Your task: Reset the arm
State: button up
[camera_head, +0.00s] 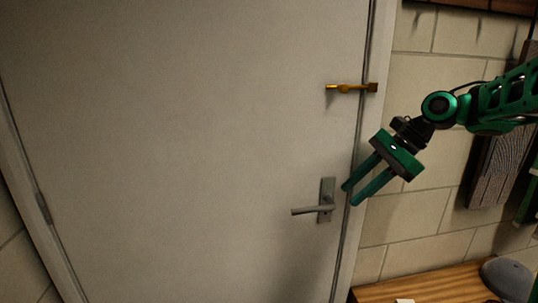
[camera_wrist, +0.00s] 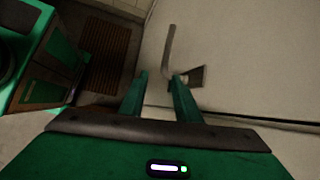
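My gripper (camera_head: 358,193) is green, at the end of my green arm, which comes in from the right in the head view. Its two fingers are apart, with nothing between them. It is in front of the door's right edge, just right of the grey door handle (camera_head: 312,210). In the wrist view the two fingertips (camera_wrist: 157,80) point toward the door, and the handle (camera_wrist: 169,45) shows just beyond them. I cannot tell how far the fingers are from the door.
A white door (camera_head: 180,120) fills the left and looks closed. A brass latch (camera_head: 350,88) crosses its right edge. A block wall (camera_head: 425,70) is to the right. A wooden surface (camera_head: 440,283) with a grey rounded object (camera_head: 508,278) is at the lower right.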

jog(key=s+d+f+n+h, duration=0.2)
jog(key=s+d, duration=0.3)
jog(key=s, duration=0.4)
jog(key=s+d+f+n+g+h, duration=0.1)
jog(key=s+d+f, duration=0.4)
jog(key=s, duration=0.5)
jog(key=s+d+f+n+h, duration=0.4)
jog(key=s+d+n, duration=0.1)
jog(key=s, duration=0.5)
jog(key=shift+d+f+n+g, duration=0.15)
jog(key=shift+d+n+g, duration=0.2)
jog(key=shift+d, duration=0.35)
